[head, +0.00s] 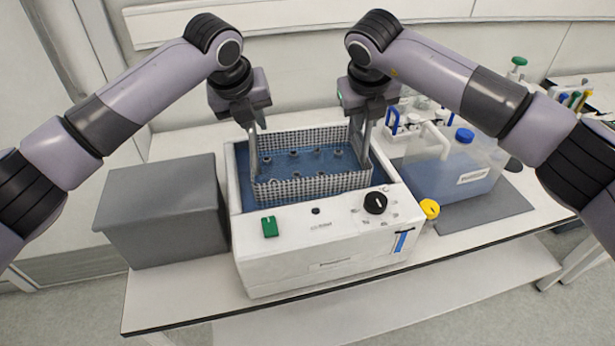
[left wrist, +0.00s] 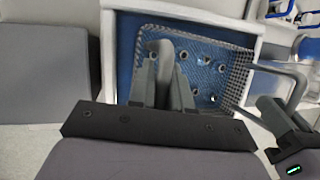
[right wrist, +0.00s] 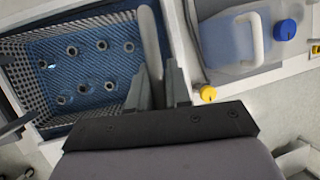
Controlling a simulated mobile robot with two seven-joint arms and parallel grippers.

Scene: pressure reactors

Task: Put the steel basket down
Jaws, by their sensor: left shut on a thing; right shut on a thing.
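The steel basket (head: 313,186) is a mesh basket with several small round fittings on its floor. It sits inside the open blue-lined tank of a white bath unit (head: 320,250), its mesh rim showing above the tank opening. My left gripper (head: 253,130) is shut on the basket's left handle, and my right gripper (head: 368,125) is shut on its right handle. The basket's inside shows in the left wrist view (left wrist: 205,75) and in the right wrist view (right wrist: 95,75). Whether its bottom touches the tank floor is hidden.
A grey box (head: 165,210) stands left of the bath. A blue-capped container (head: 450,170) stands on a dark mat (head: 480,212) to the right, with a yellow cap (head: 429,208) beside the bath. The bench front strip (head: 180,305) is clear.

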